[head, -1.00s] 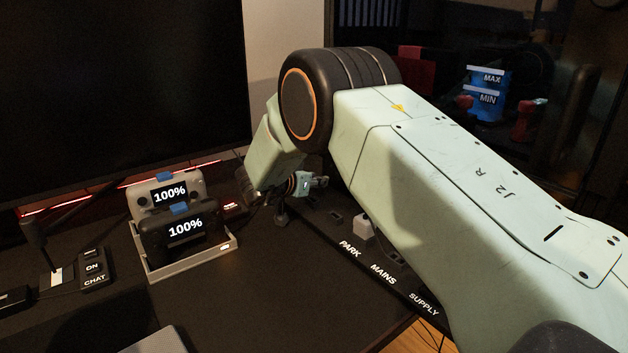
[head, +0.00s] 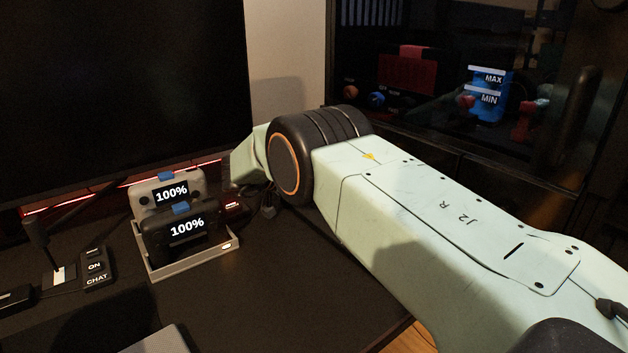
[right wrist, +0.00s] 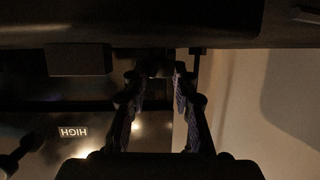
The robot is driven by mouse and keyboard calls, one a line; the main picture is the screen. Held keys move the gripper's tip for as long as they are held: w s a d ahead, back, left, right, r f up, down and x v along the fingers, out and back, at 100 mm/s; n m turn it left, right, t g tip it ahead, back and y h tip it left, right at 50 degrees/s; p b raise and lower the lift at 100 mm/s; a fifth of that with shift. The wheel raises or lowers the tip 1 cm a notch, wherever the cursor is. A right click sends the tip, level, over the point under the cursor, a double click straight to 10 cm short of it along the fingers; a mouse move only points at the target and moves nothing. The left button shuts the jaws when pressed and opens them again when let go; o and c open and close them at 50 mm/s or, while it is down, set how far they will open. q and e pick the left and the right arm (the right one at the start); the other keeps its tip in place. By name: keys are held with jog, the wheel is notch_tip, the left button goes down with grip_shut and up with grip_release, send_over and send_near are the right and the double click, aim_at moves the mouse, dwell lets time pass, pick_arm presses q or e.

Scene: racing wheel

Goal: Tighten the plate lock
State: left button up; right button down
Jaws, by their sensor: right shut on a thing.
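In the right wrist view my right gripper (right wrist: 157,74) points up under a wide dark panel (right wrist: 130,24). Its fingertips are close together on a small dark part (right wrist: 156,66) beneath that panel, seemingly the plate lock; its shape is mostly lost in shadow. In the head view my right arm reaches in from the right and bends away behind its round wheel-like joint. That arm hides the right gripper and the place where it works. My left gripper is not in view.
Two handheld devices reading 100% (head: 186,232) stand in a grey tray (head: 190,267) on the dark desk (head: 290,300). A large monitor (head: 120,90) stands behind. A CHAT switch box (head: 96,268) is at left. A HIGH label (right wrist: 73,132) shows in the wrist view.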

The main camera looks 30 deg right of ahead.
jog(key=shift+r, duration=0.1)
jog(key=c, duration=1.1)
grip_release()
jog(key=shift+o, duration=0.2)
jog(key=shift+a, duration=0.1)
jog(key=v, duration=0.7)
jog(key=shift+a, duration=0.15)
